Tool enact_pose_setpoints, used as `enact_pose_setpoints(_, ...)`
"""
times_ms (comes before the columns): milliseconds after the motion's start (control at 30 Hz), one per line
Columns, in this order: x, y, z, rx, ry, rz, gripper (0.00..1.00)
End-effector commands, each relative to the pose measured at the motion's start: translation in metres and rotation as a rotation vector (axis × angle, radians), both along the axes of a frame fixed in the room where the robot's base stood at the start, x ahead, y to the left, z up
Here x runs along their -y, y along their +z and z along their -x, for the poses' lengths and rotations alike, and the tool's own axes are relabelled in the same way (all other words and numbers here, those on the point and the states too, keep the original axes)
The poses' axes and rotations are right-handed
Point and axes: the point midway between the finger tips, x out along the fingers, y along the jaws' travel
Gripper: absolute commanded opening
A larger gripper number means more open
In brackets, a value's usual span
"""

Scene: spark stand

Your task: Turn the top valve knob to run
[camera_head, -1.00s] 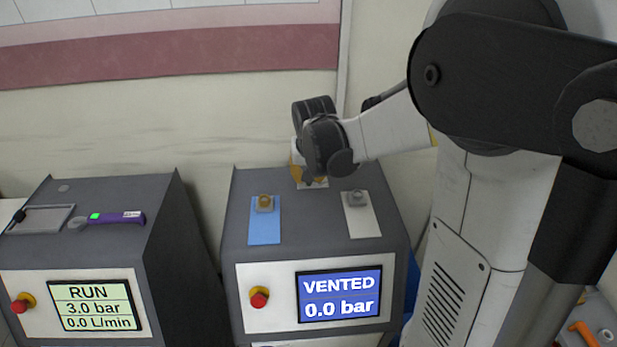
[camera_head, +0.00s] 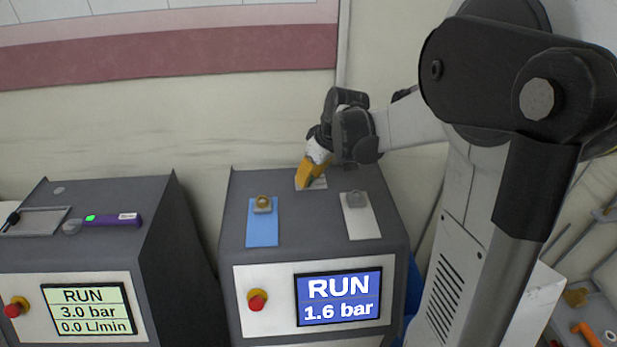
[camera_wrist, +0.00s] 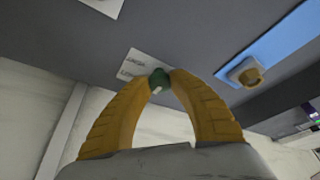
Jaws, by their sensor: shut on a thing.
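The top valve knob (camera_wrist: 158,78) is small and green with a pale mark, on a white label plate in the wrist view. My gripper (camera_wrist: 160,80) has its yellow fingertips closed on the knob from both sides. In the head view my gripper (camera_head: 303,184) reaches down onto the white plate (camera_head: 322,184) at the back of the grey cabinet top (camera_head: 310,224); the fingers hide the knob there. The cabinet's blue screen (camera_head: 338,298) reads RUN and 1.6 bar. The plate's lettering in the wrist view is too blurred to read.
A red button (camera_head: 257,300) is on the front panel. Left is another cabinet (camera_head: 90,257) with a purple-handled tool (camera_head: 108,220).

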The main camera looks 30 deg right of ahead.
Motion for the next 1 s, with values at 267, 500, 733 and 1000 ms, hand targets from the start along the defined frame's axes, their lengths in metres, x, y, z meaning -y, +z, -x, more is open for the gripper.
enact_pose_setpoints(267,0.0002,-0.001,0.0009,-0.003,0.039,0.0,0.0)
enact_pose_setpoints(500,0.0002,-0.0011,0.001,-0.003,0.041,0.001,0.0)
enact_pose_setpoints(733,0.0002,-0.0009,0.0009,-0.003,0.041,0.001,0.52)
enact_pose_setpoints(1000,0.0003,0.0,0.0006,-0.002,0.04,0.001,0.52)
